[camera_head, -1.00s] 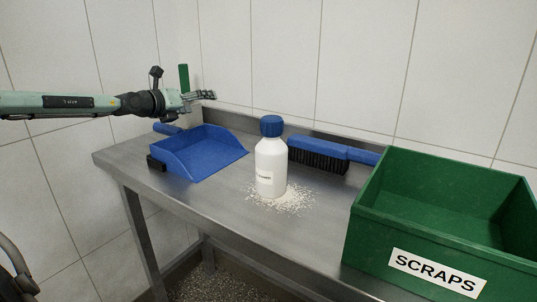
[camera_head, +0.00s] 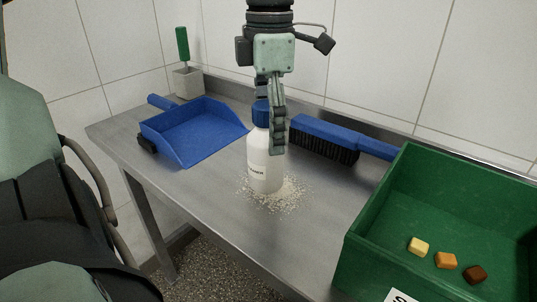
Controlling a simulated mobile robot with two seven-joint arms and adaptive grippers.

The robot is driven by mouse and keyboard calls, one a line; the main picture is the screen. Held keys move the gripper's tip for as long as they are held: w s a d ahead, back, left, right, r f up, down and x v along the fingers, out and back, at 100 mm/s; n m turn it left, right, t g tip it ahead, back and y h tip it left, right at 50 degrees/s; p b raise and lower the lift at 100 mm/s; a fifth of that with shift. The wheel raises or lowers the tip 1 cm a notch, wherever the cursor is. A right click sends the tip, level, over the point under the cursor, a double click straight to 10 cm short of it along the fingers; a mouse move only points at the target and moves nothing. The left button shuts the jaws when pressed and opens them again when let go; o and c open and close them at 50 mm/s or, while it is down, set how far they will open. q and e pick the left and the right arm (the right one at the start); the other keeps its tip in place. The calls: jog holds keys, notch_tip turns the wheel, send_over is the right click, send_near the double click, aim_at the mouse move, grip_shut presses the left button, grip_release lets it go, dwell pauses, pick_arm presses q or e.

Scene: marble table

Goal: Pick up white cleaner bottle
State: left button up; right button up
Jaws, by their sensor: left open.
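The white cleaner bottle (camera_head: 259,168) with a blue cap (camera_head: 260,112) stands upright on the metal table (camera_head: 200,192), amid scattered white granules (camera_head: 283,200). My left gripper (camera_head: 270,118) points straight down at the bottle's upper part, with its jaws open. One finger hangs in front of the right side of the cap and shoulder. The other finger shows only partly, above and behind the cap. I cannot tell whether either finger touches the bottle. My right gripper is not in view.
A blue dustpan (camera_head: 205,138) lies to the left and a blue brush (camera_head: 325,137) just right of the bottle. A green crate (camera_head: 385,232) at the right holds three small cubes (camera_head: 446,260). A green-handled tool (camera_head: 182,45) stands in a grey holder at the back left.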

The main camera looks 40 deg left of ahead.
aim_at(265, 151)
pick_arm(q)
jog(key=f, duration=0.5)
jog(key=shift+s+a+f, duration=0.1)
jog(key=shift+s+a, duration=0.05)
jog(key=shift+s, duration=0.25)
jog(key=shift+c, duration=0.5)
grip_shut()
